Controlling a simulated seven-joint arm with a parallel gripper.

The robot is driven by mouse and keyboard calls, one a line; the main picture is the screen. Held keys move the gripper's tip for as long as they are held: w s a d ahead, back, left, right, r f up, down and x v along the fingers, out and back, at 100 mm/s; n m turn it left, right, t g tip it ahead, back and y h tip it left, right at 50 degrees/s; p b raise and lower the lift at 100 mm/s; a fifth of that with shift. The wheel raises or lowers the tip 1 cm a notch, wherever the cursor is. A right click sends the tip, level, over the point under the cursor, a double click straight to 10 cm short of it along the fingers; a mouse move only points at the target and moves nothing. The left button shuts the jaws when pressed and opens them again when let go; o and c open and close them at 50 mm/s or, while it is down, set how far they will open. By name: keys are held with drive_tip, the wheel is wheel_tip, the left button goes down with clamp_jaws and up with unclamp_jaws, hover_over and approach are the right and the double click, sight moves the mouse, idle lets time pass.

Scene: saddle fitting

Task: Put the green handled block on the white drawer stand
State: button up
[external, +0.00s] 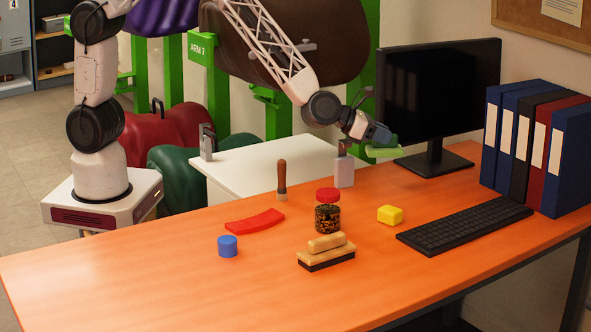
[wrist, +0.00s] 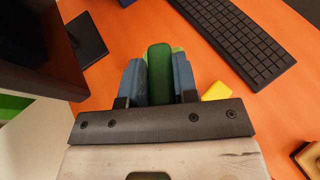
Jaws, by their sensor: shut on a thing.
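The green handled block (external: 382,152) is held in my gripper (external: 378,138), above the orange desk in front of the monitor. In the wrist view the dark green part of the block (wrist: 159,72) sits between the two blue fingers, with lighter green showing behind it. My gripper is shut on it. The white drawer stand (external: 262,160) stands beyond the desk's far edge, left of my gripper. Its top is largely bare; its front is mostly hidden by the desk.
A brown-handled tool (external: 282,178), red-lidded jar (external: 328,212), yellow block (external: 390,215) and keyboard (external: 465,226) occupy the desk. The monitor (external: 437,95) is close right.

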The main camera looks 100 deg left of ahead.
drive_tip(key=s+d+h, duration=0.1)
drive_tip(key=s+d, duration=0.2)
drive_tip(key=d, duration=0.4)
drive_tip(key=s+d, duration=0.3)
drive_tip(key=d, duration=0.4)
drive_tip(key=m+h, duration=0.3)
hover_over(222, 267)
wheel_tip(222, 267, down, 4)
drive_tip(key=shift+a+f+t, duration=0.1)
drive_tip(key=shift+f+t, duration=0.2)
drive_tip(key=shift+f, duration=0.25)
drive_tip(key=shift+f, duration=0.1)
drive_tip(key=shift+f, duration=3.05)
drive_tip(key=shift+f, duration=1.85)
